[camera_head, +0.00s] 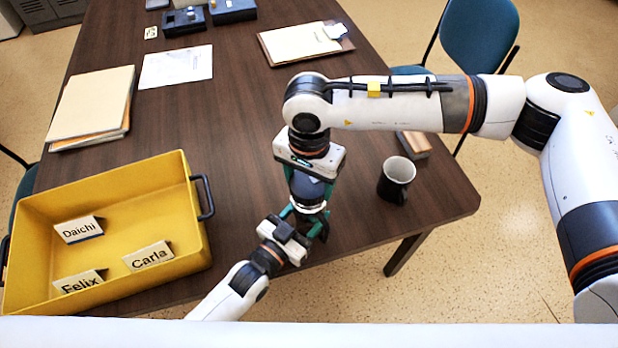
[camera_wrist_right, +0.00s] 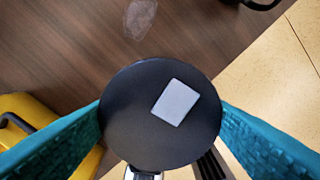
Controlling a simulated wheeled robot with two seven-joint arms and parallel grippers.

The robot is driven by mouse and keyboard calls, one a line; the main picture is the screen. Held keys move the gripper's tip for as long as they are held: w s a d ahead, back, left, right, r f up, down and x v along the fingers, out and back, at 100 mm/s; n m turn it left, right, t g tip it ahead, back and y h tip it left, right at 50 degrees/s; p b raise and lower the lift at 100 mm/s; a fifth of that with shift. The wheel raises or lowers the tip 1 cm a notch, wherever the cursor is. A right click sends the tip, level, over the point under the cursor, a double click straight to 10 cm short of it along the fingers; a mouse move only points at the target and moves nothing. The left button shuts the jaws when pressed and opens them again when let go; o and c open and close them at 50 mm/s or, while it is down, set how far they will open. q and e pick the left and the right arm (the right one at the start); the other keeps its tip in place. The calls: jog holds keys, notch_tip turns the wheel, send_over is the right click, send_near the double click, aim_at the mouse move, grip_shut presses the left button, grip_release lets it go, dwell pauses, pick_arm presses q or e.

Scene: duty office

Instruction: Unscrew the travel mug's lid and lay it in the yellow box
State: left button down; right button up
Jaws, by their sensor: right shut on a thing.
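The travel mug (camera_head: 309,206) stands at the table's front edge, mostly hidden by my grippers. Its dark round lid (camera_head: 308,188) lies under my right gripper; in the right wrist view the lid (camera_wrist_right: 140,125) fills the space between both teal fingers and bears a pale rectangle. My right gripper (camera_head: 309,186) points down and is shut on the lid. My left gripper (camera_head: 305,218) reaches in from below, with its teal fingers at the mug's lower body; its grip is partly hidden. The yellow box (camera_head: 130,173) stands at the left of the table.
Name cards for Daichi (camera_head: 78,230), Carla (camera_head: 148,256) and Felix (camera_head: 78,282) are in the box. A black mug (camera_head: 395,182) stands close to the right of the grippers. Folders (camera_head: 92,105), a paper (camera_head: 176,67) and a clipboard (camera_head: 300,43) lie farther back.

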aim_at(309, 182)
jog(key=shift+r, duration=2)
pick_arm(q)
jog(key=shift+c, duration=2)
grip_release()
